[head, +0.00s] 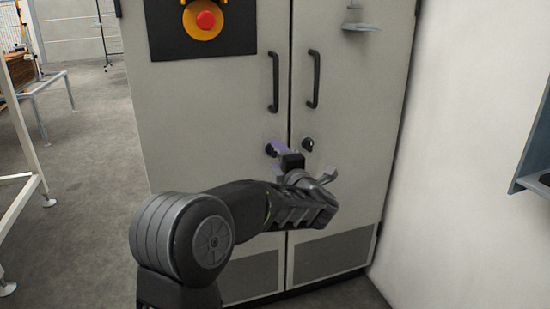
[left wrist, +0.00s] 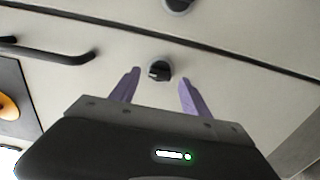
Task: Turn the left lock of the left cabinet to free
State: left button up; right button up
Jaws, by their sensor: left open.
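The grey cabinet (head: 225,110) has two doors, each with a black handle and a round black lock below it. The left lock (head: 271,150) is partly hidden by a purple finger in the head view. In the left wrist view the left lock (left wrist: 159,71) shows a dark knob, just ahead of and between the fingertips. My left gripper (head: 277,148) is open at this lock, with a finger on either side; contact cannot be told. The right lock (head: 307,144) is on the other door, and shows at the top of the wrist view. My right gripper is out of view.
A red emergency button (head: 205,20) on a yellow plate is on the left door. The door handles (head: 274,82) stick out above the locks. A white wall (head: 460,150) is close on the right. The floor at the left is open beside a white frame (head: 25,180).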

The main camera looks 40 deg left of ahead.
pick_arm(q)
jog(key=shift+x, duration=1.05)
jog(key=shift+c, duration=0.3)
grip_shut()
